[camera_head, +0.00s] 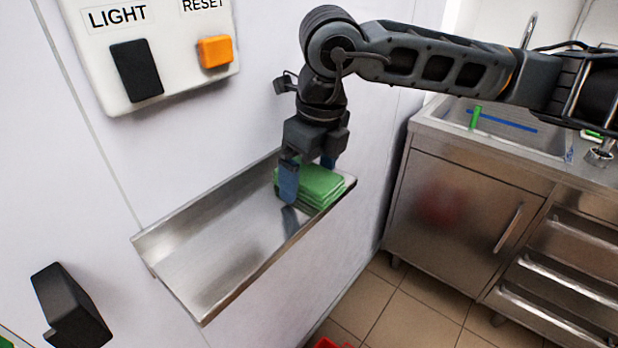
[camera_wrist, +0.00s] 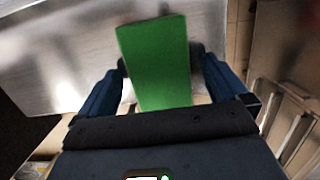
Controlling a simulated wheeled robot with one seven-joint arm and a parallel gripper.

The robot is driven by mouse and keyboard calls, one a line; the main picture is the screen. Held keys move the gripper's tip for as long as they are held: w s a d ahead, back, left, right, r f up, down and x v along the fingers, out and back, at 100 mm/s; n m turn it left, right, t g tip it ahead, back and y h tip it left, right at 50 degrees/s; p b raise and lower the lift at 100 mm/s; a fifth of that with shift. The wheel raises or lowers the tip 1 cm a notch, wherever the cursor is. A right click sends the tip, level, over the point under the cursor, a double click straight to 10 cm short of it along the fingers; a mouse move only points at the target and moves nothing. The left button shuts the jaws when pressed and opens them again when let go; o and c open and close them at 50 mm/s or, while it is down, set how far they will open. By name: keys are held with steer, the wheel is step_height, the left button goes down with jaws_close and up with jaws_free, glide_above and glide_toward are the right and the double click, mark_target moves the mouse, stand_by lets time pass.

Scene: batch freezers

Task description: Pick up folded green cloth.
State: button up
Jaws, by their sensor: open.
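The folded green cloth (camera_head: 320,187) lies in layers at the far right end of a metal wall shelf (camera_head: 205,262). My gripper (camera_head: 308,180) points down at the cloth, with one blue finger in front of its left side and the other partly hidden behind it. In the wrist view the green cloth (camera_wrist: 157,62) lies between the two blue fingers of my gripper (camera_wrist: 160,85). The fingers are apart, one on each side of the cloth. I cannot tell whether either finger touches it.
Above the shelf is a white panel with a black LIGHT switch (camera_head: 137,70) and an orange RESET button (camera_head: 215,51). A black handle (camera_head: 70,305) sticks out at lower left. A steel sink cabinet (camera_head: 462,205) stands at right. The shelf's left part is bare.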

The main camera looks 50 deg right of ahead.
mark_target(310, 172)
steer(key=shift+c, duration=0.3)
steer(key=c, duration=1.1)
steer(key=shift+r, duration=0.45)
steer(key=r, duration=0.1)
steer(key=r+b, duration=0.1)
steer(key=r, duration=0.1)
steer(key=shift+s+d+r, duration=0.15)
steer(key=shift+d+r, duration=0.05)
steer(key=shift+d, duration=0.05)
steer(key=s+d+r+b, duration=0.1)
steer(key=s+d+r, duration=0.1)
steer(key=s+d+r+b, duration=0.1)
steer(key=s+d+r, duration=0.1)
steer(key=s+d, duration=0.1)
steer(key=s+d+r+b, duration=0.1)
steer(key=s+d+r, duration=0.1)
steer(key=s, duration=0.1)
steer(key=shift+s+d+r, duration=0.1)
steer(key=shift+d+r, duration=0.15)
steer(key=shift+r, duration=0.1)
steer(key=o, duration=0.5)
steer(key=c, duration=0.3)
